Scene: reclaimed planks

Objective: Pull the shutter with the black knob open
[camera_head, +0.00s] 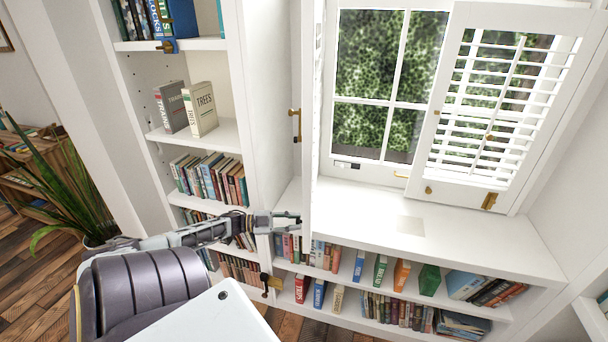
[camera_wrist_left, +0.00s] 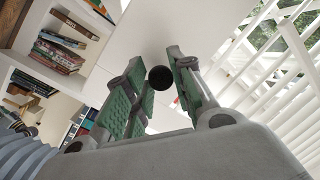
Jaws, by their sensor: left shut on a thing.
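The left shutter (camera_head: 309,120) stands swung out from the window, seen nearly edge-on in the head view. My left gripper (camera_head: 294,219) is at its lower free end, beside the shelves. In the left wrist view the black knob (camera_wrist_left: 160,78) sits between the green-padded fingers of my left gripper (camera_wrist_left: 165,85), which is shut on it. White slats of a shutter (camera_wrist_left: 275,75) fill the right of that view. The knob is hidden in the head view. The right shutter (camera_head: 490,105) covers the right part of the window. My right gripper is not in view.
A white window sill (camera_head: 465,233) runs under the window (camera_head: 385,85), mostly bare. Bookshelves (camera_head: 222,130) stand left of the shutter, close to my left arm. Books (camera_head: 400,273) fill low shelves below the sill. A plant (camera_head: 75,180) stands at far left.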

